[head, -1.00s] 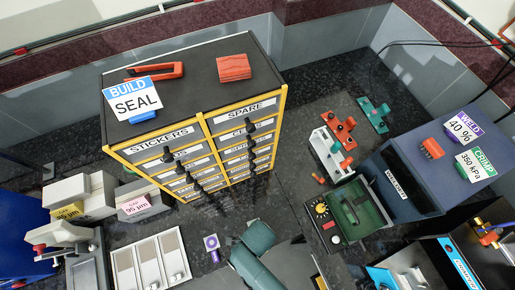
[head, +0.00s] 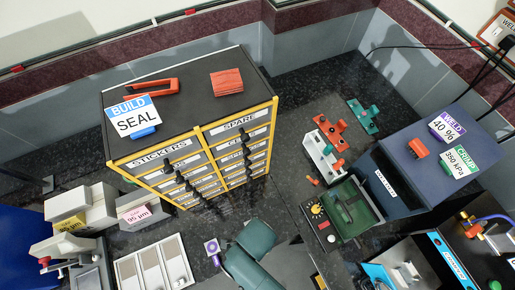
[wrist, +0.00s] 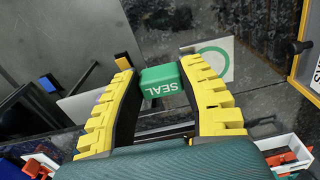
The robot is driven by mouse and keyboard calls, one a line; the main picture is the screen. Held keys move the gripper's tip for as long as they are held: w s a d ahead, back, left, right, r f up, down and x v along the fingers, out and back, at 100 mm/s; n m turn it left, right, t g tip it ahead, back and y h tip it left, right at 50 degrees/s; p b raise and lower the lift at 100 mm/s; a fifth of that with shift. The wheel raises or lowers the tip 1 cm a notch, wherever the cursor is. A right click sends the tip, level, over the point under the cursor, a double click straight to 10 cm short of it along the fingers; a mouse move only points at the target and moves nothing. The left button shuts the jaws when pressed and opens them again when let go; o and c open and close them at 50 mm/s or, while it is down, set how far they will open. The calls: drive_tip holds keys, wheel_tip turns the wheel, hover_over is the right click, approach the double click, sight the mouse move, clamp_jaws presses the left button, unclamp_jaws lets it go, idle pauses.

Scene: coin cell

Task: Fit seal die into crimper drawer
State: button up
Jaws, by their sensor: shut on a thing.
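The seal die (wrist: 165,82) is a green block with white "SEAL" lettering. In the wrist view it sits between the yellow ribbed fingers of my gripper (wrist: 158,65), which is shut on it. The head view shows a green part of my arm at the lower middle, but the fingers and die do not show there. A dark blue machine (head: 400,180) stands at the right with "WELD 40 %" and "CRIMP 350 kPa" cards on top. A green tray (head: 350,208) sits at its front left. I cannot tell for certain which part is the crimper drawer.
A yellow-edged drawer cabinet (head: 190,140) with a "BUILD SEAL" card stands left of centre. White, red and teal fixtures (head: 325,150) lie behind the tray. A white card with a green ring (wrist: 210,60) lies beyond the die.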

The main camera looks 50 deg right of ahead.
drive_tip(key=shift+r+p, duration=1.6)
drive_tip(key=shift+p, duration=0.4)
